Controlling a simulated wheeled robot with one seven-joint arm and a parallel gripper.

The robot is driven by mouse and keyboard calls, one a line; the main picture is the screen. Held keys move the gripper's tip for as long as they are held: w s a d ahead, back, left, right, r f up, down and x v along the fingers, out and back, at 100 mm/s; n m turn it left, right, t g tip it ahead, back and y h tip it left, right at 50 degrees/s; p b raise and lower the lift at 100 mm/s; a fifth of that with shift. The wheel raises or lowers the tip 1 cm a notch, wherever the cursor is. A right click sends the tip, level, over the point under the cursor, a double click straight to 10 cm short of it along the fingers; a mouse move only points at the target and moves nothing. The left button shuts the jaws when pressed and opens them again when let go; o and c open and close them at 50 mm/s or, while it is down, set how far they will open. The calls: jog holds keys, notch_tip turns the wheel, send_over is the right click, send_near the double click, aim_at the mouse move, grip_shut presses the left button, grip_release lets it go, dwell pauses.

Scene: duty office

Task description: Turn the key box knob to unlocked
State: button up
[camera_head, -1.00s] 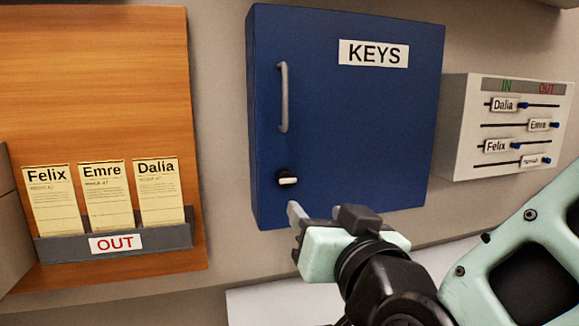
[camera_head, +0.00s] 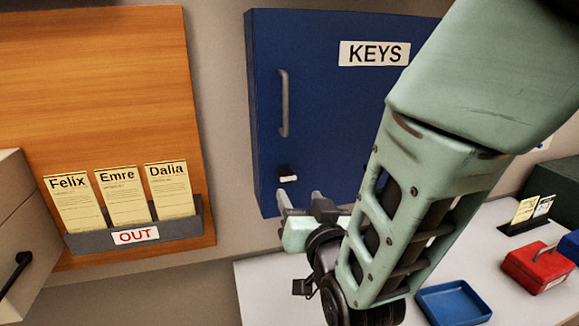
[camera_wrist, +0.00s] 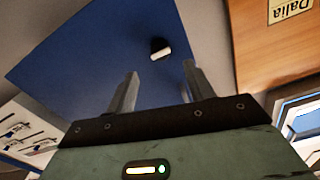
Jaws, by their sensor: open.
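The blue key box (camera_head: 345,110), marked KEYS, hangs on the wall with its door closed. It has a grey vertical handle (camera_head: 284,103). The knob (camera_head: 287,174) is small and black with a white bar, low on the left side of the door. The white bar looks roughly level in the head view. My gripper (camera_head: 299,197) is open and empty, just below the knob and apart from it. In the wrist view, the knob (camera_wrist: 160,49) lies beyond the open fingertips (camera_wrist: 160,76), roughly centred between them. My arm hides the box's lower right part.
A wooden board (camera_head: 90,80) with a grey OUT card holder (camera_head: 140,233) is on the left. A drawer unit (camera_head: 20,220) stands at the left edge. A white counter (camera_head: 480,275) at lower right holds a blue tray (camera_head: 452,304) and a red box (camera_head: 537,267).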

aim_at(289, 179)
jog(key=p+x, duration=0.2)
jog(key=x, duration=0.5)
jog(key=shift+w+a+p, duration=0.1)
jog(key=shift+w+p, duration=0.2)
jog(key=shift+c, duration=0.3)
jog(key=c, duration=0.9)
